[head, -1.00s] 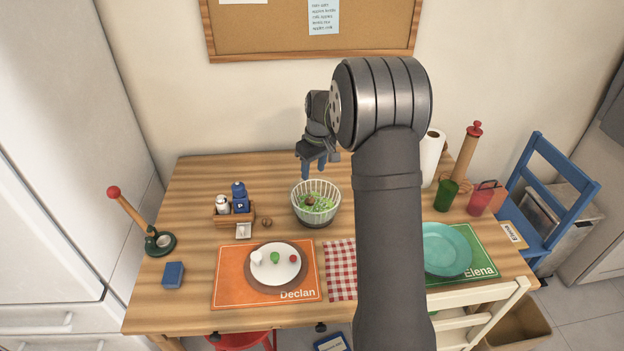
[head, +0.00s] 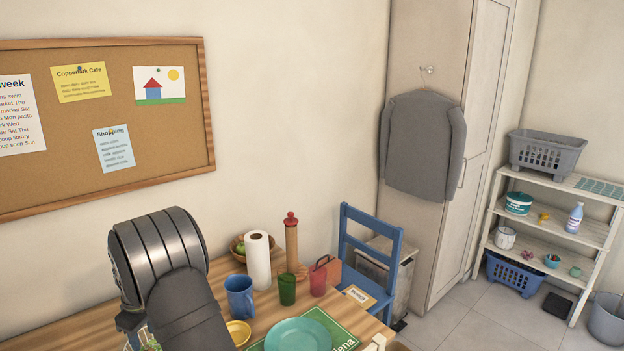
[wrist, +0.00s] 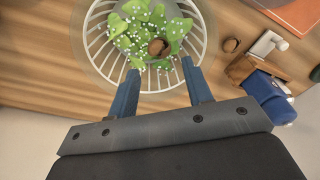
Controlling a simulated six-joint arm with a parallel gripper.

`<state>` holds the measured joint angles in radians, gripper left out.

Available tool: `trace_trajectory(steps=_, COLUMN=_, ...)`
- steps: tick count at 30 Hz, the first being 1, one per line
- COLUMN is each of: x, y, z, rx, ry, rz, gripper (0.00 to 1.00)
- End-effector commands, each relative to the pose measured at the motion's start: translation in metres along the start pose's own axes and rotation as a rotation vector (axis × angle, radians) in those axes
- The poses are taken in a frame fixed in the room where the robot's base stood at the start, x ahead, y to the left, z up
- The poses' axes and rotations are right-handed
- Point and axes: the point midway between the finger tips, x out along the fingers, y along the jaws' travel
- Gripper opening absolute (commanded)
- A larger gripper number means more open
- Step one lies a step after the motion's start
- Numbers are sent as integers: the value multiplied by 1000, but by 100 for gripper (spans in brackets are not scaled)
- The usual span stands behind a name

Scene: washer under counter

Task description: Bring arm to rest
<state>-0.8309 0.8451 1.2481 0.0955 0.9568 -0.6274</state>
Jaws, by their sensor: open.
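In the wrist view my gripper (wrist: 163,88) is open, its two blue fingers apart with nothing held between them. The fingertips show at the near rim of a white slatted bowl (wrist: 92,32). The bowl holds green leaves (wrist: 135,38) with white bits and a brown round piece (wrist: 157,47). I cannot tell how high the fingers are above the bowl. In the head view only my dark arm shows at the lower left, and the gripper is hidden or out of frame.
In the head view a teal plate (head: 298,336), blue mug (head: 240,297), green cup (head: 287,289) and paper towel roll (head: 258,262) stand on the table right of my arm. A blue chair (head: 372,237) stands beyond. In the wrist view a wooden caddy (wrist: 241,68) is right of the bowl.

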Motion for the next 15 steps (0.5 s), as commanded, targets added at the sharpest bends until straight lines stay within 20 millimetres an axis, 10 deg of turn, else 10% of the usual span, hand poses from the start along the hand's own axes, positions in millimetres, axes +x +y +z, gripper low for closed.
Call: trace_trajectory(steps=15, x=51, y=0, z=1, rx=0, ry=2, rz=1, gripper=46)
